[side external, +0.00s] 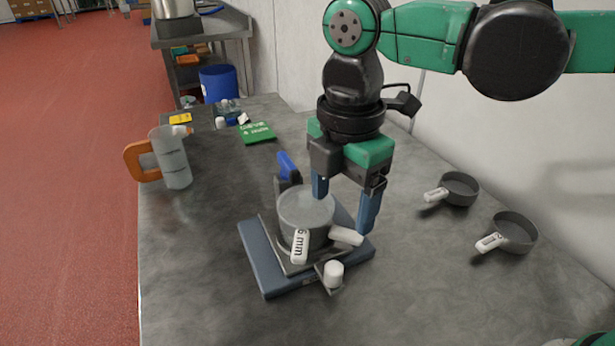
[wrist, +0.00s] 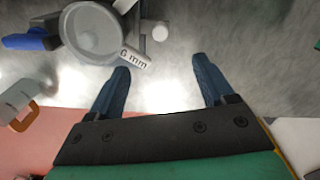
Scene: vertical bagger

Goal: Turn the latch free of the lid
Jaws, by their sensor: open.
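A round grey pan-like part (side external: 305,208) with a pale, flat top sits on a blue base (side external: 262,265); it also shows in the wrist view (wrist: 92,35). A white handle marked "6 mm" (side external: 300,246) sticks out at its front. A second white handle-like piece (side external: 347,236) is beside it, and a white knob (side external: 333,274) is at the base's front corner. A blue lever (side external: 288,167) stands behind. I cannot tell which part is the latch or the lid. My gripper (side external: 343,212) is open and empty, fingers down, over the assembly's right side.
Two small grey pans (side external: 460,188) (side external: 515,232) with white handles lie to the right. A clear jug (side external: 172,160) with an orange handle stands at the left. A green packet (side external: 257,133) and small items lie at the back.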

